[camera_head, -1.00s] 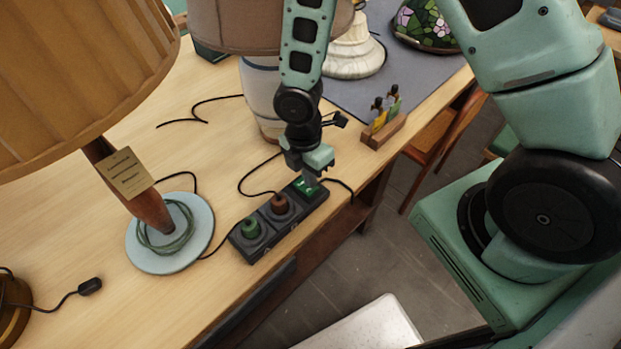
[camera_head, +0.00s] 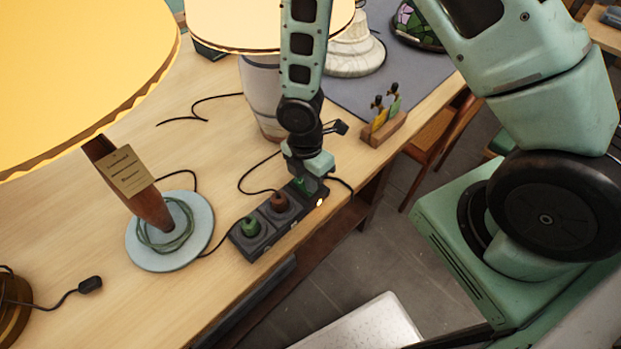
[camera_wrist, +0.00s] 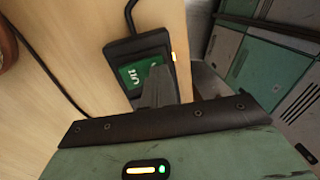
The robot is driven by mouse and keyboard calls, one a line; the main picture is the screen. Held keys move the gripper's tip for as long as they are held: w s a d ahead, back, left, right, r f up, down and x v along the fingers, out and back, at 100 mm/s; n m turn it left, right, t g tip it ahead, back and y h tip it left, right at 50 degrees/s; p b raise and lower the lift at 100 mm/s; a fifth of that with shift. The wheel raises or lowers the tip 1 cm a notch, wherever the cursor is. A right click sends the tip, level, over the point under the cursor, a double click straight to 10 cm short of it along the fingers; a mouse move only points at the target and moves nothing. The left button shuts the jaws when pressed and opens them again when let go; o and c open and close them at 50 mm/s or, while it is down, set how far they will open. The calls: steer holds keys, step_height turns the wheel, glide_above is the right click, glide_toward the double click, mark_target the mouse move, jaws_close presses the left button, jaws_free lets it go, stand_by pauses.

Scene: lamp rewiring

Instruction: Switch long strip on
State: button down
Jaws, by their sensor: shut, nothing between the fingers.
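The long power strip (camera_head: 265,235) lies along the table's front edge in the head view, with a green plug (camera_head: 250,226) and a brown plug (camera_head: 279,202) in its sockets. Its far end also shows in the wrist view (camera_wrist: 118,50), with a green rocker switch (camera_wrist: 135,74) and a glowing orange indicator light (camera_wrist: 173,56). The light (camera_head: 319,203) glows in the head view too. My gripper (camera_head: 305,183) is shut and empty, its fingertips at the switch and covering part of it. I cannot tell whether they touch it.
Two lit lamps stand on the table: a large one (camera_head: 70,70) at left and another (camera_head: 235,20) at the back. A wooden holder (camera_head: 384,128) stands right of my gripper. Loose cables lie on the table. Open floor (camera_head: 375,245) lies beyond the front edge.

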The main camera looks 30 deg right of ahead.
steer(key=shift+w+a+r+p, duration=0.2)
steer(key=shift+w+r+p, duration=0.05)
steer(key=shift+w+p, duration=0.4)
steer(key=shift+r+p, duration=0.4)
steer(key=shift+r, duration=0.2)
step_height(320, 180, up, 13)
steer(key=s, duration=0.1)
steer(key=shift+s+d+f+p, duration=0.15)
steer(key=shift+s+d+p, duration=0.15)
steer(key=shift+p, duration=0.15)
steer(key=s+a+r+m+b, duration=0.2)
steer(key=s+r+m+b, duration=0.1)
steer(key=s+m, duration=0.4)
steer(key=s+a+r+m+t+y+b, duration=0.1)
steer(key=s+a+r+m+b, duration=0.1)
steer(key=s+r+m+b, duration=0.2)
steer(key=s+m, duration=0.2)
steer(key=s, duration=0.1)
steer(key=shift+a+m, duration=0.35)
steer(key=shift+m, duration=0.05)
